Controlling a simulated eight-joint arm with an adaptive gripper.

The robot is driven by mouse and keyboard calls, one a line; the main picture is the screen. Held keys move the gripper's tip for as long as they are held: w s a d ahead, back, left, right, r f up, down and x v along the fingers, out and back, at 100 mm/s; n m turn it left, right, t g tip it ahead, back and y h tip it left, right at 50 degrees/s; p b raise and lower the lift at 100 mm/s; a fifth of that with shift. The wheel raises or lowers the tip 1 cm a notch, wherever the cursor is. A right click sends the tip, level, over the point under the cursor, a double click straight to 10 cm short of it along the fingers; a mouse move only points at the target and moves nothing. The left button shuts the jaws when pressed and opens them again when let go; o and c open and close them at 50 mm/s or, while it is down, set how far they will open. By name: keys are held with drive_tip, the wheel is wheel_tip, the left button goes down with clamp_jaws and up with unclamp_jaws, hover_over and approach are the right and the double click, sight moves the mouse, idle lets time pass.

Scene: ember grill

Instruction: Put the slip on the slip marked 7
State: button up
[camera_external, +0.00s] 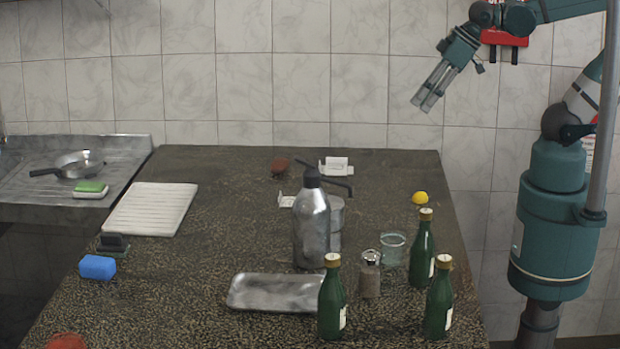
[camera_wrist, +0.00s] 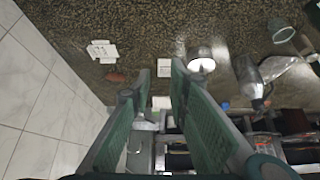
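Two white slips show on the dark speckled counter. One slip (camera_external: 336,165) lies near the back edge; in the wrist view this slip (camera_wrist: 102,51) shows at upper left with faint marks. The other slip (camera_external: 286,201) lies farther forward, left of the metal pump bottle; in the wrist view this slip (camera_wrist: 164,67) shows between my fingertips in the picture. I cannot read a 7 on either one. My gripper (camera_external: 424,104) is high in the air, beyond the counter's back right, far from both slips. Its fingers (camera_wrist: 161,76) are apart with nothing between them.
A metal pump bottle (camera_external: 312,228) and a metal can (camera_external: 336,222) stand mid-counter. Green bottles (camera_external: 422,255), a glass (camera_external: 393,249) and a shaker (camera_external: 370,275) stand at right. A brown object (camera_external: 280,166) lies near the back slip. A lemon (camera_external: 420,198) lies at right.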

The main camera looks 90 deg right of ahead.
drive_tip(key=shift+s+a+f+t, duration=0.2)
drive_tip(key=shift+s+a, duration=0.1)
drive_tip(key=shift+s, duration=0.15)
drive_tip(key=shift+s+a+f+t, duration=0.15)
drive_tip(key=shift+s+a, duration=0.1)
drive_tip(key=shift+s, duration=0.2)
idle(0.9)
